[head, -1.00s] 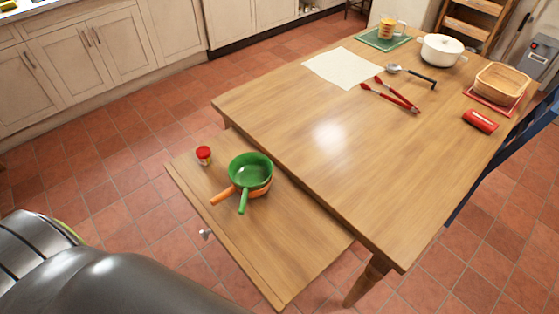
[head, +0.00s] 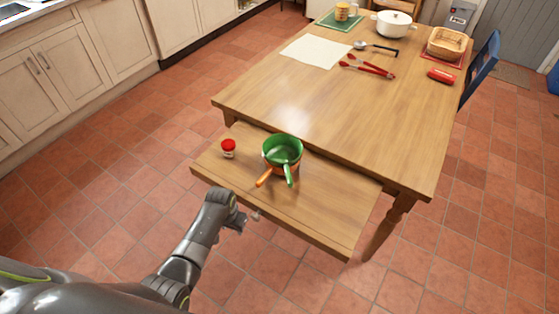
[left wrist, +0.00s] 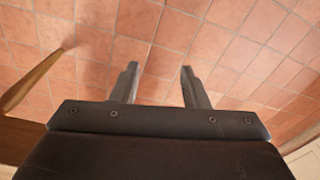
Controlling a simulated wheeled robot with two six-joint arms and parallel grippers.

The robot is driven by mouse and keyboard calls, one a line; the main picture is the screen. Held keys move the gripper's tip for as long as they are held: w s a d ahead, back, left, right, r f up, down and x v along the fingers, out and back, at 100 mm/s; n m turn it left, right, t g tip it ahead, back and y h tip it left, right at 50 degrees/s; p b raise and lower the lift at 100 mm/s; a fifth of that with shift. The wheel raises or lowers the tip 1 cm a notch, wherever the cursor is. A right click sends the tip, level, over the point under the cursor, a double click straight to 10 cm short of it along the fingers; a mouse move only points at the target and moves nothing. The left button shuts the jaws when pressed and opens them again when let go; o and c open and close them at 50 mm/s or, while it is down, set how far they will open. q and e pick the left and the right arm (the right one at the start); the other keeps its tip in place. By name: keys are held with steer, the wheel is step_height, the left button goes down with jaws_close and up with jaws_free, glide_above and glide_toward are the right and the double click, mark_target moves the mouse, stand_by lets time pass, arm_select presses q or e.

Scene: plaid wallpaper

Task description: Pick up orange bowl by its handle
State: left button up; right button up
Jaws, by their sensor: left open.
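The orange bowl (head: 268,174) stands on the low pull-out board (head: 320,210) of the table. A green bowl (head: 283,150) with a green handle sits in or on it and hides most of it. The orange handle (head: 263,180) points toward the front left, beside the green handle (head: 289,180). My left gripper (head: 240,222) is off the front left edge of the board, apart from both bowls. In the left wrist view its two fingers (left wrist: 158,85) are spread and empty over the floor tiles. My right gripper is not in view.
A small red-lidded jar (head: 228,148) stands on the board left of the bowls. A knob (head: 256,216) sticks out at the board's front edge. The big table (head: 330,125) behind holds red tongs (head: 367,66), a ladle (head: 375,47), a white pot (head: 392,23) and a basket (head: 446,42).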

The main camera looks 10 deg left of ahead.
arm_select(q)
steer(key=w+d+r+m, duration=0.15)
steer(key=w+r, duration=0.25)
steer(key=r, duration=0.4)
steer(key=w+d+r, duration=0.2)
steer(key=w+r, duration=0.3)
steer(key=r, duration=0.4)
step_height(320, 180, up, 9)
steer(key=m+g+b, duration=0.1)
steer(key=b, duration=0.1)
glide_above(264, 176)
steer(key=f, duration=0.8)
steer(key=shift+s+a+f+p, duration=0.15)
steer(key=shift+a+f+p, duration=0.05)
steer(key=shift+f+p, duration=0.15)
steer(key=shift+d+f, duration=0.15)
steer(key=shift+f, duration=2.75)
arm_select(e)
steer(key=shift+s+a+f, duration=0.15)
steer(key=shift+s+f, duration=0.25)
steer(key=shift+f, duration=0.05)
arm_select(q)
jaws_close()
